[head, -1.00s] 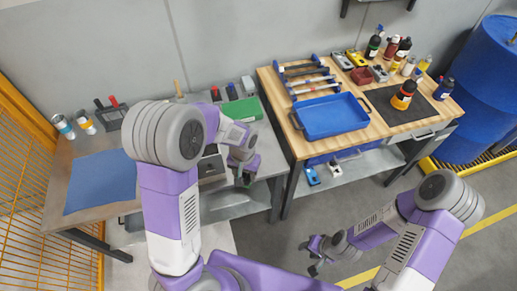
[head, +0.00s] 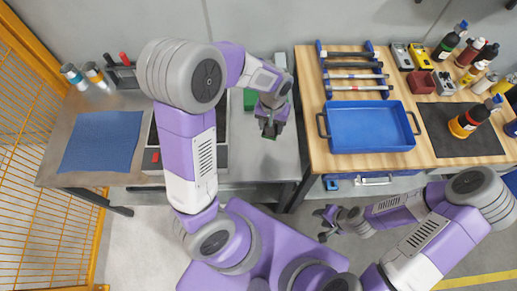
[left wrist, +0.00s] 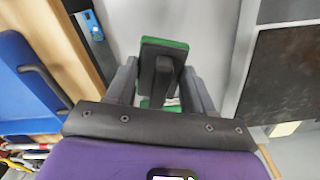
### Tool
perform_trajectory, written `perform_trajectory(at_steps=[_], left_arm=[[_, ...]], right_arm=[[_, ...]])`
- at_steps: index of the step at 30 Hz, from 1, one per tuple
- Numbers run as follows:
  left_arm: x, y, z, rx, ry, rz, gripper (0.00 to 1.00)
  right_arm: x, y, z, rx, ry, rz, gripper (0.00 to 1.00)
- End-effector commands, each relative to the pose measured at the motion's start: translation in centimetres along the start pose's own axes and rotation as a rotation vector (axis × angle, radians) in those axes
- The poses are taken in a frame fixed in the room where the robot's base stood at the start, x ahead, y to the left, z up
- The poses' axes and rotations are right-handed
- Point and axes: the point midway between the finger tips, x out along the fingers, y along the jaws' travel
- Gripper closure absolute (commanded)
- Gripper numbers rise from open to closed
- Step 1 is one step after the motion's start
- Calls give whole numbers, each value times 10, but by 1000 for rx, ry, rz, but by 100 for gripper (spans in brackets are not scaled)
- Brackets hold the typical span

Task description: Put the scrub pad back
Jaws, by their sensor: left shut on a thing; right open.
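The scrub pad shows in the left wrist view as a green-edged slab with a dark top and dark grip (left wrist: 178,47). My left gripper (head: 269,128) is shut on it. In the head view only a small dark and green part of the pad shows below the fingers, over the right end of the grey metal bench (head: 277,160). In the left wrist view my left gripper (left wrist: 162,85) has a finger on each side of the dark grip. My right gripper (head: 325,222) is open and empty, low in front of the wooden bench.
A dark open tray or drawer (head: 152,160) lies partly behind my left arm. A green item (head: 249,98) lies at the bench's back. A blue mat (head: 101,141) is at left. The wooden bench (head: 313,100) at right carries a blue tray (head: 370,127), tools and bottles.

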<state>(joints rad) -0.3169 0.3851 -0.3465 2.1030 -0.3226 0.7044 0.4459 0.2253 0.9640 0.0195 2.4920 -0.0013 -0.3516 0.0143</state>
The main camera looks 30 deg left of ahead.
Motion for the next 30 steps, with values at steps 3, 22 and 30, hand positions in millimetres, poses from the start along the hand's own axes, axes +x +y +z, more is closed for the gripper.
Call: perform_trajectory(at_steps=[3, 22, 30], left_arm=[[19, -14, 3, -122, 4, 4, 76], [67, -41, 14, -351, 9, -14, 76], [91, -42, 13, -350, 9, -14, 76]], right_arm=[[40, 15, -2, 0, 0, 0, 57], [96, 36, -5, -1, 2, 0, 57], [105, 39, -5, -1, 1, 0, 57]])
